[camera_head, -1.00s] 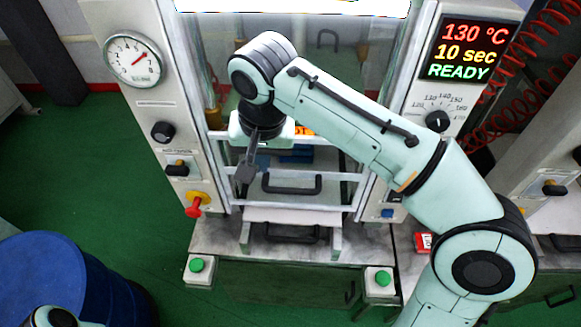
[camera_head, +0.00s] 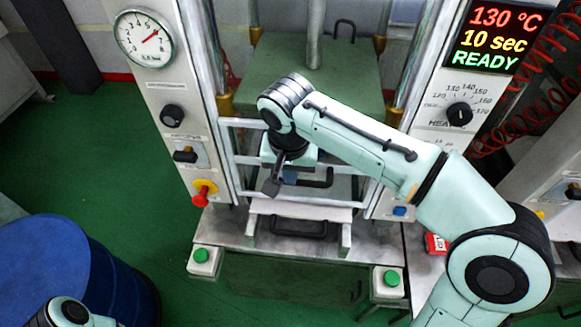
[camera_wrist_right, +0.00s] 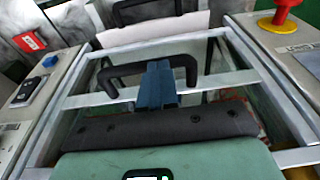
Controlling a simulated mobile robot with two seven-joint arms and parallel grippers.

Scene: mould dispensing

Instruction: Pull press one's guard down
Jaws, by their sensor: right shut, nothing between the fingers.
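The press's guard (camera_head: 234,122) is a pale metal frame low in the press opening. Its black handle (camera_head: 325,182) is partly hidden behind my right gripper in the head view. In the right wrist view the whole handle (camera_wrist_right: 120,71) shows, fixed on the guard's rails. My right gripper (camera_head: 292,179) points down at the handle. In the wrist view its blue fingers (camera_wrist_right: 157,66) are together and overlap the handle's middle, with nothing held between them. I cannot tell whether they touch it. My left gripper is out of view.
A green block (camera_head: 265,65) stands inside the press. A tray with a black handle (camera_head: 298,228) sits below the guard. A red emergency button (camera_head: 203,192) is on the left post. A blue drum (camera_head: 55,260) stands left. The display (camera_head: 486,36) reads READY.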

